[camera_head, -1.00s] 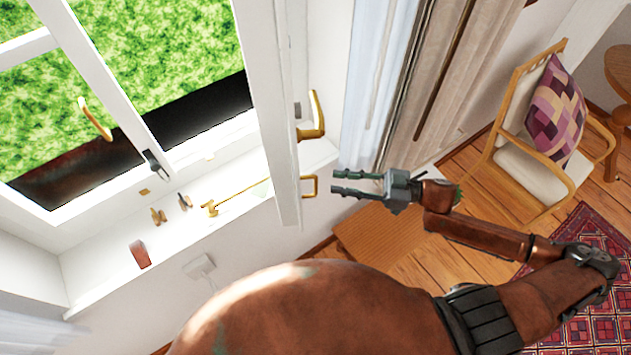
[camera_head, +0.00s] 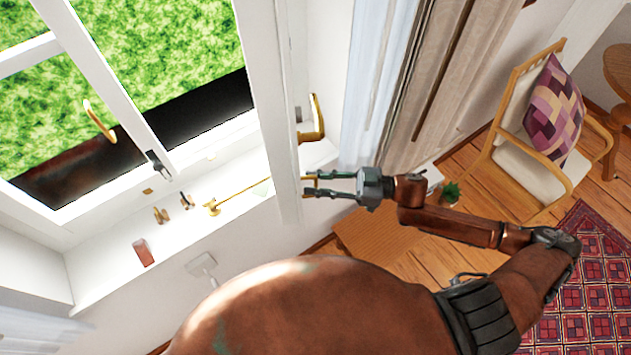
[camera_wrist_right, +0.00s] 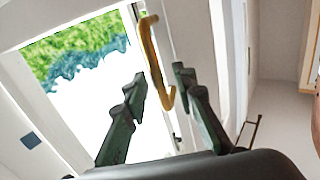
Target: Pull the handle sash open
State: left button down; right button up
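The white sash (camera_head: 275,110) stands swung inward in the head view, seen nearly edge-on. A small brass pull handle (camera_head: 313,188) is on its lower right side. My right gripper (camera_head: 307,184) is at this handle, its two fingers on either side of it. In the right wrist view, a brass handle (camera_wrist_right: 158,65) stands between the open fingertips (camera_wrist_right: 160,80), with a gap visible to each side; contact cannot be told. The gripper's fingers partly cover the handle in the head view. My left gripper is not in view.
A larger brass handle (camera_head: 314,118) is above the pull handle. A brass stay (camera_head: 230,198) and small items, including a reddish block (camera_head: 142,252), lie on the white sill (camera_head: 100,280). Curtains (camera_head: 420,100) hang to the right. A cushioned chair (camera_head: 530,180) stands farther right.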

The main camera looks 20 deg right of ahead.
grip_shut()
dwell(0.6)
